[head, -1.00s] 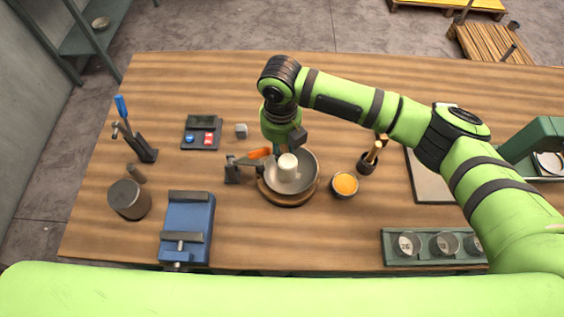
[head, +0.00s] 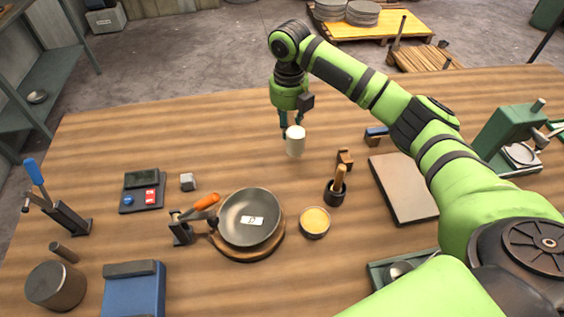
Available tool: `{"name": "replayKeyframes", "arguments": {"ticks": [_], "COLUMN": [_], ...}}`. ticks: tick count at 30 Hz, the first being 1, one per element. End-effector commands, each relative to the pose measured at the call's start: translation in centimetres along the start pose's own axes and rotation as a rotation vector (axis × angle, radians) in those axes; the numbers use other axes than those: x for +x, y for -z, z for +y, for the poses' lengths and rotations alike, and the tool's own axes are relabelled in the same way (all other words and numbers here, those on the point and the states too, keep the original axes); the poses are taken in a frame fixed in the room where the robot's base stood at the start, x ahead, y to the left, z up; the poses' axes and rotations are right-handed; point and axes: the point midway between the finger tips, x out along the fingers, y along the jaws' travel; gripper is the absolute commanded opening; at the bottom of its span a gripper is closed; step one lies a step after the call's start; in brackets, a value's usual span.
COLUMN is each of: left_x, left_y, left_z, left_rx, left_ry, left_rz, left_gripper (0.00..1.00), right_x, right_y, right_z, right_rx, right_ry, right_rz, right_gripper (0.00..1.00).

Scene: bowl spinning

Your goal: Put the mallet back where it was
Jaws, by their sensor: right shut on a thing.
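The mallet (head: 295,141), of which I see a pale cylindrical head, hangs below my right gripper (head: 290,122). My right gripper is shut on it and holds it behind and to the right of the bowl, seemingly above the table. The gripper hides the mallet's handle. The grey metal bowl (head: 237,228) sits on a round wooden board (head: 243,257), empty but for a small white label inside. A dark cup (head: 335,197) with a wooden-handled tool standing in it is in front and right of the mallet. My left gripper is out of view.
An orange-handled clamp (head: 205,202) touches or nearly touches the bowl's left side. A tin with yellow contents (head: 315,222) stands right of the bowl. A flat slab (head: 404,187) lies right. The back left table is clear.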

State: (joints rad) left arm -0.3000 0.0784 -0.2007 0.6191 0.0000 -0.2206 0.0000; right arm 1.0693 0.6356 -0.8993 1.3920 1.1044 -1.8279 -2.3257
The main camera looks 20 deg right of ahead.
Motion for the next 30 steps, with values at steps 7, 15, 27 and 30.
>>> {"name": "replayKeyframes", "arguments": {"ticks": [7, 15, 27, 30], "left_x": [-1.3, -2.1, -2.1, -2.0], "left_y": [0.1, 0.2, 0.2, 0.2], "left_z": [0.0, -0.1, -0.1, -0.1], "left_rx": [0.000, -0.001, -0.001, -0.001], "left_ry": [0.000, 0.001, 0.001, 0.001], "left_rz": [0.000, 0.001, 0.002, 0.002], "left_gripper": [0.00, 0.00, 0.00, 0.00], "right_x": [3.8, 7.1, 8.2, 8.3], "right_y": [0.1, 0.1, 0.0, 0.0], "right_z": [0.1, 0.1, 0.1, 0.1], "right_rx": [0.000, -0.001, -0.002, -0.002], "right_ry": [0.001, 0.002, 0.001, 0.002], "right_rz": [0.002, 0.002, -0.001, -0.001], "right_gripper": [0.00, 0.00, 0.00, 0.41]}}
